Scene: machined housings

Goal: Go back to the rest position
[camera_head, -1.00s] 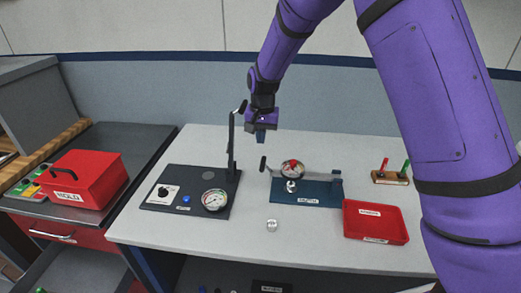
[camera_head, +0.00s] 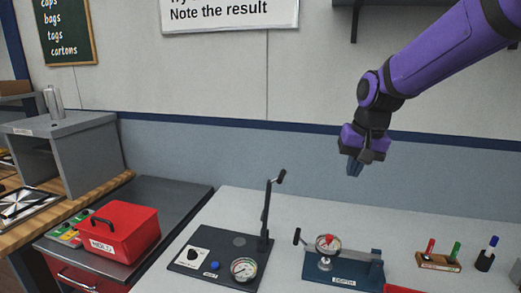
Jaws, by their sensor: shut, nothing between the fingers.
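My gripper (camera_head: 355,166) is at the end of my purple arm, at the right of the head view. It points down and is shut and empty. It hangs in the air above the back of the light table (camera_head: 236,207), in front of the wall, apart from everything on the table. Below it is the blue depth fixture (camera_head: 342,270) with a dial gauge and a red piece on top.
A dark plate (camera_head: 215,264) with a gauge, a blue button and an upright lever (camera_head: 266,215) stands left of the fixture. A marker holder (camera_head: 438,262) and a dark cup (camera_head: 485,262) are at right. A red box (camera_head: 120,232) sits on the dark counter at left.

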